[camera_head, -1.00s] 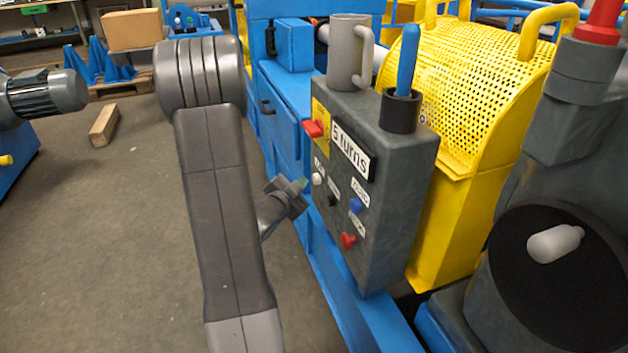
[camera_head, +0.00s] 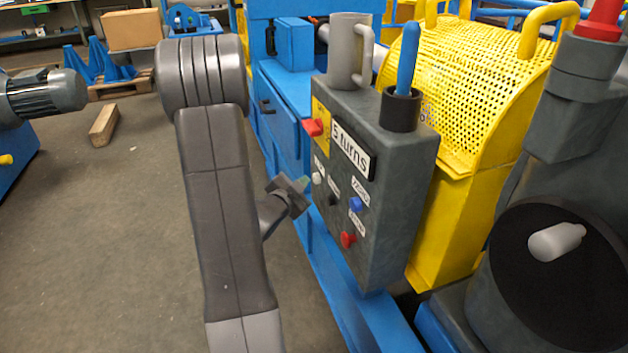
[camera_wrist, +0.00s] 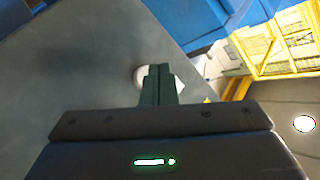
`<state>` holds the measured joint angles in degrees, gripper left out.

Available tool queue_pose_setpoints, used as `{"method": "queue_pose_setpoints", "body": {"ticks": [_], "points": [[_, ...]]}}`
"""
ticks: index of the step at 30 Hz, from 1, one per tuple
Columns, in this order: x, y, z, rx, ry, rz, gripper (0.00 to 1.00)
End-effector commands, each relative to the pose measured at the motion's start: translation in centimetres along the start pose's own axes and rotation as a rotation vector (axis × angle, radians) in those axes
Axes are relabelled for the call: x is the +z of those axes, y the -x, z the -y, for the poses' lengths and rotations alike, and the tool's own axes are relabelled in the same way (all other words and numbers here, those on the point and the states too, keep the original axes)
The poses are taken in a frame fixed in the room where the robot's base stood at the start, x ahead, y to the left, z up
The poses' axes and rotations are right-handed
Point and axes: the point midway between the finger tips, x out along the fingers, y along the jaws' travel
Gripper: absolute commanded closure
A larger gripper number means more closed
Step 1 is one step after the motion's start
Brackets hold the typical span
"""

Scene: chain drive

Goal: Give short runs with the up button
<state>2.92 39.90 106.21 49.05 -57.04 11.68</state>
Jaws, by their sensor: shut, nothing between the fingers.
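The grey control box (camera_head: 392,220) has a "5 turns" plate, a white button (camera_head: 317,179), a black button (camera_head: 333,201), a blue button (camera_head: 356,204) and a red button (camera_head: 348,240). Their small labels are too blurred to read surely. My gripper (camera_head: 305,183) is shut and empty, its fingertips just left of the white button. In the wrist view the closed green fingers (camera_wrist: 159,72) point at the box face (camera_wrist: 95,75) and partly cover a round white shape, seemingly the white button. I cannot tell whether they touch it.
A red switch (camera_head: 314,128) sits higher on the box. A grey mug (camera_head: 346,60) and a black cup (camera_head: 400,111) with a blue handle stand on top. A yellow mesh guard (camera_head: 465,90) is behind. The floor at left is mostly open.

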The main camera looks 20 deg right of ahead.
Motion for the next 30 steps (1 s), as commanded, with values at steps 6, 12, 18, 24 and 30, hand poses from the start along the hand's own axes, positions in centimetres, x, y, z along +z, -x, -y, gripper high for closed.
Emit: {"method": "queue_pose_setpoints", "body": {"ticks": [6,12,18,24,30], "points": [[-0.21,-0.26,-0.19,0.000,0.000,-0.001,1.00],[-0.22,-0.26,-0.19,0.000,0.000,-0.001,1.00],[-0.29,-0.37,-0.29,0.000,0.000,-0.002,1.00],[-0.42,-0.54,-0.41,0.000,-0.001,-0.002,1.00],[-0.53,-0.70,-0.52,0.000,-0.001,-0.002,1.00]]}}
